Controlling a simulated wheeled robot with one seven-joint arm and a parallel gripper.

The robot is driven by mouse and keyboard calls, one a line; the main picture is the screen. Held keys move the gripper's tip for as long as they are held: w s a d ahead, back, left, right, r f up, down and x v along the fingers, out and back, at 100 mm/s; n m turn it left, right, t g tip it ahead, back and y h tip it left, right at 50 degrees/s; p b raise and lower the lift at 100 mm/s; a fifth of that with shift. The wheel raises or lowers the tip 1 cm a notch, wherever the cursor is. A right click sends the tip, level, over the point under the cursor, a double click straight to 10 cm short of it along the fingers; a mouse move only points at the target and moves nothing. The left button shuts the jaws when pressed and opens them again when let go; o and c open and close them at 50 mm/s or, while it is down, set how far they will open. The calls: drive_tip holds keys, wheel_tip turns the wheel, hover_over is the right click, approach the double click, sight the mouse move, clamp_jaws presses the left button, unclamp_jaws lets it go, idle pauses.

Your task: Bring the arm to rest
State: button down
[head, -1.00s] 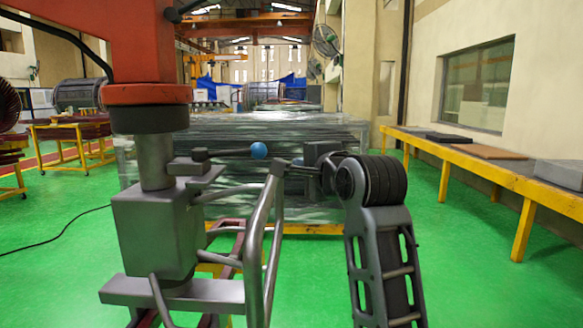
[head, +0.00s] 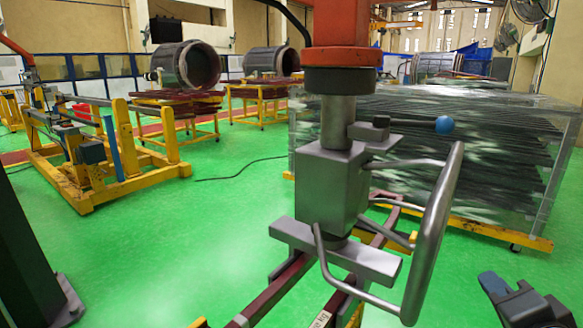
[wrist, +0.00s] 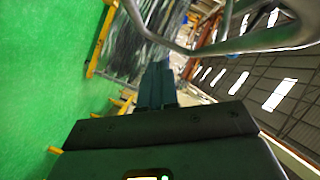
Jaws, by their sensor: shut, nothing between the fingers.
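My gripper (wrist: 157,85) shows in the middle of the wrist view, with its dark fingers together and nothing between them. The dark wrist housing fills the bottom of that view. In the head view, a dark part of my arm reaches in at the lower right corner, low over the green floor. The grey handle frame (head: 440,225) of the hoist stands a little to the left of it, apart from it in the picture. A metal bar also crosses the top of the wrist view, close to the camera.
A red-topped hoist with a grey block (head: 328,190) stands in the middle. A wrapped stack (head: 480,150) is behind it at right. A yellow stand (head: 150,180) is at left; stator cores (head: 190,65) sit on carts behind. Green floor (head: 200,235) is clear between them.

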drive_tip(key=s+a+f+n+y, duration=0.1)
drive_tip(key=s+a+f+n, duration=0.2)
drive_tip(key=s, duration=0.6)
drive_tip(key=s+a+f+n, duration=0.2)
drive_tip(key=s+f+n, duration=0.15)
drive_tip(key=s, duration=0.45)
drive_tip(key=s+a+f+n+y, duration=0.1)
drive_tip(key=s+a+f+n, duration=0.15)
drive_tip(key=s+f, duration=0.45)
drive_tip(key=s+a+r+n+g, duration=0.1)
drive_tip(key=s+r+n, duration=0.3)
drive_tip(key=s, duration=0.9)
drive_tip(key=shift+a+r+y, duration=0.35)
drive_tip(key=shift+r+y, duration=0.05)
drive_tip(key=shift+r, duration=0.1)
